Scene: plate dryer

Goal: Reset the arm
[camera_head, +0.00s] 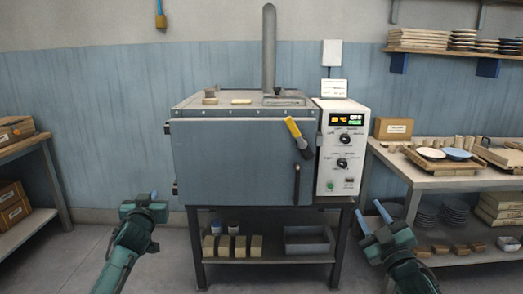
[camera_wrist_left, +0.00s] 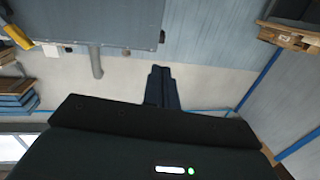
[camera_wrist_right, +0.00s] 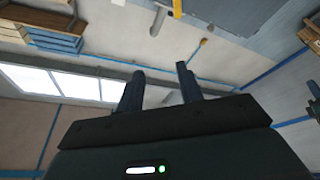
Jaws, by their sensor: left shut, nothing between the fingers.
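My left gripper (camera_head: 153,196) is at the lower left of the head view, in front of the dryer and apart from it. In the left wrist view its two fingers (camera_wrist_left: 161,87) are together with nothing between them. My right gripper (camera_head: 372,217) is at the lower right of the head view, in front of the right-hand table. Its fingers stand apart and empty, as the right wrist view (camera_wrist_right: 160,88) also shows. The grey dryer (camera_head: 235,165) stands between the grippers with its front door shut. Its yellow-ended handle (camera_head: 293,128) slants across the upper right of the door.
A control panel (camera_head: 343,150) with a lit display is on the dryer's right. The dryer's stand (camera_head: 270,272) holds small blocks and a grey bin (camera_head: 308,240). A table with plates (camera_head: 457,154) is at right, a shelf with boxes (camera_head: 30,152) at left. Floor between shelf and stand is clear.

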